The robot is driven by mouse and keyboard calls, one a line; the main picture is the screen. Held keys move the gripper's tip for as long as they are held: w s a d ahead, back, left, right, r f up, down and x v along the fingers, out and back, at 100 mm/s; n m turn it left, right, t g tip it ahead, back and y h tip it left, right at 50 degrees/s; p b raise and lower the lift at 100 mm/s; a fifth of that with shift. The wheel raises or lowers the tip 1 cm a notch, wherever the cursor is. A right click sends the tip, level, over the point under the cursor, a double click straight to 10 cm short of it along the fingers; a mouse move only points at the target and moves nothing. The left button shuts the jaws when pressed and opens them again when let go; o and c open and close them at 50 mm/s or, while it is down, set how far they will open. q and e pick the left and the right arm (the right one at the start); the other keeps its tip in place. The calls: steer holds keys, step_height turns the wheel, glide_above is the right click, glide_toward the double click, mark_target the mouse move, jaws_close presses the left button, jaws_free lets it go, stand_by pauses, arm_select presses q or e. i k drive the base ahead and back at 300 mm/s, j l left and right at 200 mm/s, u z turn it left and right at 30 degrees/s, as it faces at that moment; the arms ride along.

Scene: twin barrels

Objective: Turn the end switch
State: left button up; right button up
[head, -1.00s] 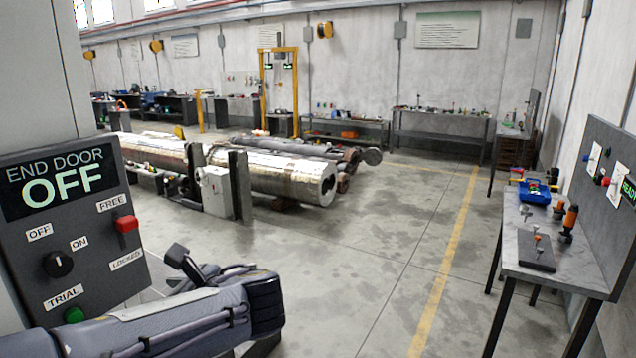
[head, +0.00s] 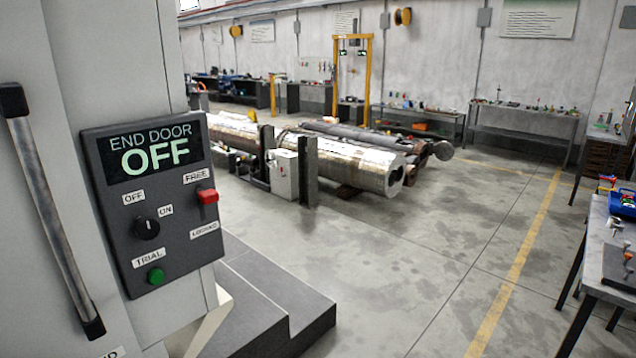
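The END DOOR control panel (head: 160,205) is a dark box on the grey cabinet at the left of the head view. Its display (head: 152,158) reads "END DOOR OFF". A black rotary knob (head: 147,229) sits between the OFF and ON labels, with its pale mark toward the right side. A red switch (head: 208,196) stands near the FREE label, above LOCKED. A green button (head: 156,275) is below the TRIAL label. Neither of my grippers shows in the head view.
A long black-ended door handle (head: 55,215) is left of the panel. A dark stepped block (head: 270,305) stands on the floor below it. Metal barrels (head: 345,160) lie in the middle distance. A workbench (head: 610,255) is at the right; the floor between is clear.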

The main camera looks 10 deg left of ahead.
mark_target(146, 228)
steer(key=u, duration=1.35)
